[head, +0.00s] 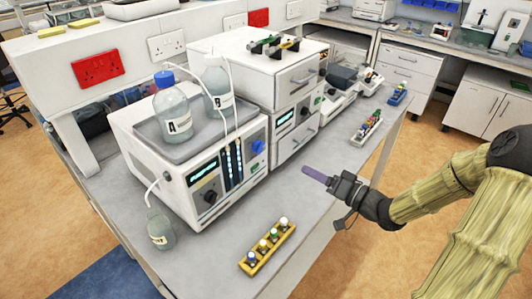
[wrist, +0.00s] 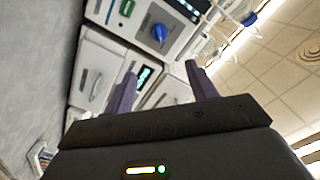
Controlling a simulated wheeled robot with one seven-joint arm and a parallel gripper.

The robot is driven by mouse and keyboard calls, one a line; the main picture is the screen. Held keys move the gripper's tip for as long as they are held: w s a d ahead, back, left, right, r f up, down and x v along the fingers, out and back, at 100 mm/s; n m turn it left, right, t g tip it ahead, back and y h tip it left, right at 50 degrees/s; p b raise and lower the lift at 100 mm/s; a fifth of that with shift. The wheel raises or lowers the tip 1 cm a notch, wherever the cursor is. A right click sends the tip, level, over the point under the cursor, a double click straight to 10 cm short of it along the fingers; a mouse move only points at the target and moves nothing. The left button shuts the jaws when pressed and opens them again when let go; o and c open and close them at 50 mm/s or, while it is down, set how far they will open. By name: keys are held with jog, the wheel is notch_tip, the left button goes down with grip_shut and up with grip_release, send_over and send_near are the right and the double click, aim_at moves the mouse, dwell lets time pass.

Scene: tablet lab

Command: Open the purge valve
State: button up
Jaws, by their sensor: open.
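The purge valve appears to be the blue knob (head: 257,147) on the front of the white pump unit (head: 228,190), at its upper right. The blue knob also shows in the wrist view (wrist: 159,32), near the top, beyond the fingers. My gripper (head: 307,172) is in front of the units, right of the knob and apart from it. Its purple fingers point toward the equipment. In the wrist view, my gripper (wrist: 160,75) has its two fingers spread with nothing between them. I cannot read the knob's turned position.
Bottles, one a clear bottle with a blue cap (head: 173,104), stand in a grey tray on the pump unit, with thin tubes running down. A small bottle (head: 160,228) stands at left. A yellow vial rack (head: 267,248) lies on the bench in front. Stacked white units (head: 297,115) stand right of the pump.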

aim_at(259, 147)
jog(key=shift+a, duration=0.15)
jog(key=p+x, duration=0.2)
jog(key=x, duration=1.5)
jog(key=shift+p, duration=0.4)
jog(key=shift+w+a, duration=0.1)
jog(key=shift+w, duration=0.05)
jog(key=c, duration=1)
